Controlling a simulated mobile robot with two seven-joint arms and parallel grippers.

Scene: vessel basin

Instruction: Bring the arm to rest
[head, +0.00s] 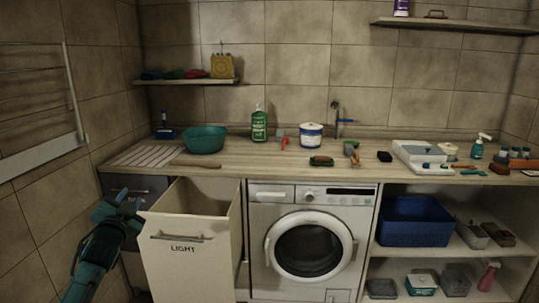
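My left arm comes in from the lower left. Its teal and dark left gripper (120,200) is raised in front of the dark drawer front (150,186), just left of the open bin labelled LIGHT (180,262). The gripper is small and dim, and I cannot tell whether its fingers are apart. I see nothing clearly held in it. My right gripper is not in view.
The LIGHT bin is tilted out beside the washing machine (268,230). The counter (240,165) above carries a teal basin (204,139), a green bottle (259,126) and a white pot (311,135). A towel rack (38,155) is on the left wall.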

